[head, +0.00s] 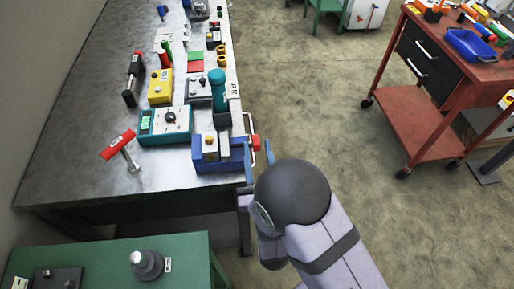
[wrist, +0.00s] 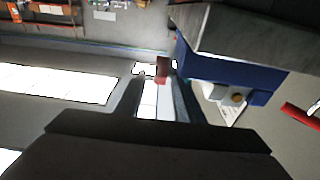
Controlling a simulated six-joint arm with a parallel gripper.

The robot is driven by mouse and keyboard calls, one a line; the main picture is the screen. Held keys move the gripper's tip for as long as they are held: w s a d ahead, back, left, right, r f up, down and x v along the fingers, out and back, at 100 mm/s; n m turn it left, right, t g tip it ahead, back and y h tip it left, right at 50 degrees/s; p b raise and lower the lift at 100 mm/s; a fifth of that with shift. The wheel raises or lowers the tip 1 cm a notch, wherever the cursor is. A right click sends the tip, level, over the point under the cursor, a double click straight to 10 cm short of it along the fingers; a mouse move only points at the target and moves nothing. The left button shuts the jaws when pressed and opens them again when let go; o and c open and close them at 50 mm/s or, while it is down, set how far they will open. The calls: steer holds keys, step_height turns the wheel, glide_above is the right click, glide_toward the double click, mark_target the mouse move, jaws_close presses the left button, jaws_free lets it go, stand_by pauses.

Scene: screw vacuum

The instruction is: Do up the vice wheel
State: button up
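The blue vice (head: 218,153) sits at the near right corner of the metal bench. Its small red wheel (head: 256,142) sticks out on its right side, over the bench edge. In the wrist view the blue vice body (wrist: 225,78) is at right and the red wheel (wrist: 162,68) shows at the fingertips. My gripper (head: 259,151) is open, with one blue finger on each side of the wheel. In the wrist view my gripper (wrist: 159,85) has a clear gap between its fingers. I cannot tell whether either finger touches the wheel.
A teal meter (head: 165,125), a teal-topped tool (head: 218,90) and a red-headed hammer (head: 120,148) are on the bench (head: 75,140) near the vice. A green table (head: 190,262) stands in front. A red cart (head: 430,95) is at right. The floor between is clear.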

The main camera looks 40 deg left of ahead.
steer(key=shift+r+g+h+p, duration=0.3)
steer(key=shift+r+p, duration=0.2)
steer(key=shift+p, duration=0.5)
steer(key=shift+f+p, duration=0.1)
steer(key=shift+p, duration=0.35)
steer(key=shift+w+a+f, duration=0.1)
steer(key=shift+f, duration=0.05)
steer(key=p+x, duration=0.2)
steer(key=x, duration=0.5)
steer(key=shift+f, duration=0.2)
steer(key=shift+w+a, duration=0.1)
jaws_close()
